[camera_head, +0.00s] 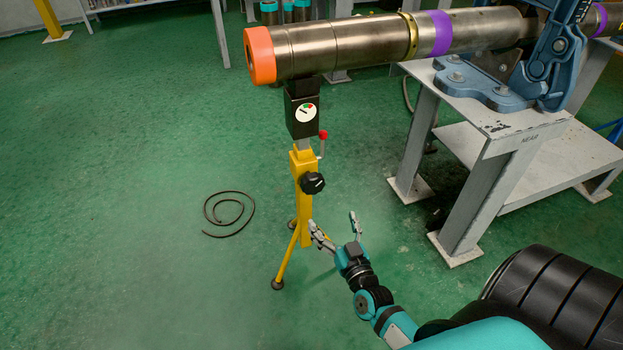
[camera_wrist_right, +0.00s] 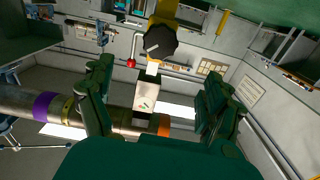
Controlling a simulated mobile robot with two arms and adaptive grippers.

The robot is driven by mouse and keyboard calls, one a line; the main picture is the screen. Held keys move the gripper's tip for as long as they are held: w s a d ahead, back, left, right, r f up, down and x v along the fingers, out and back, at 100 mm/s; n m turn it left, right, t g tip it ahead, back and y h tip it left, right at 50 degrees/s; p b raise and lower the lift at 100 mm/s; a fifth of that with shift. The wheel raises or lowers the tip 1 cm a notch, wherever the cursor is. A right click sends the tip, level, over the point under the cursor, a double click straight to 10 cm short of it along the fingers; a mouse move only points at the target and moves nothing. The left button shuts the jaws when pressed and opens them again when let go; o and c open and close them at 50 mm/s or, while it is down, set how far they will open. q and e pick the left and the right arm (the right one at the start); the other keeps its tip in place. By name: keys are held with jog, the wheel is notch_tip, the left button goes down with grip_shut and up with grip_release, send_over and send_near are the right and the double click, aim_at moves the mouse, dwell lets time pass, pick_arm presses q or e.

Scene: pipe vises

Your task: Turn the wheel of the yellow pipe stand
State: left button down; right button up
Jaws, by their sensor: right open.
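The yellow pipe stand (camera_head: 306,212) stands upright on the green floor, its black top block with a small dial under the pipe. Its wheel, a black lobed knob (camera_head: 312,183), is on the side of the yellow post. My right gripper (camera_head: 334,222) is open and empty, below and slightly right of the knob, its fingers apart. In the right wrist view the knob (camera_wrist_right: 160,42) shows above the space between the spread fingers (camera_wrist_right: 160,70), not touching them. My left gripper is not in view.
A long metal pipe (camera_head: 345,45) with an orange end cap lies over the stand, held by a blue vise (camera_head: 552,60) on a grey table (camera_head: 505,125). A red-tipped lever (camera_head: 322,137) is above the knob. A coiled cable (camera_head: 228,213) lies left on open floor.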

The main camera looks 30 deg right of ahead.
jog(key=s+n, duration=0.1)
jog(key=n, duration=0.3)
jog(key=n+b, duration=0.2)
jog(key=n, duration=0.1)
send_near(314, 187)
jog(key=x, duration=0.4)
jog(key=shift+w, duration=0.4)
jog(key=b+x, duration=0.2)
jog(key=x, duration=0.4)
jog(key=shift+w+d, duration=0.1)
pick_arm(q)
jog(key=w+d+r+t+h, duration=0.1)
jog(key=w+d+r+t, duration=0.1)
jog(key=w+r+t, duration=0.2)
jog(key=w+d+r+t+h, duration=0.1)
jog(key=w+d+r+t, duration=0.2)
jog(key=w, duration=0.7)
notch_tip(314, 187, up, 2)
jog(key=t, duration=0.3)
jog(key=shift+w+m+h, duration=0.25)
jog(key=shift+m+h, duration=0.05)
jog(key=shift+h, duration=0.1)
pick_arm(e)
jog(key=shift+w, duration=0.2)
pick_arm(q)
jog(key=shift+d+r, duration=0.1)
pick_arm(e)
jog(key=shift+c, duration=0.5)
jog(key=c, duration=1.1)
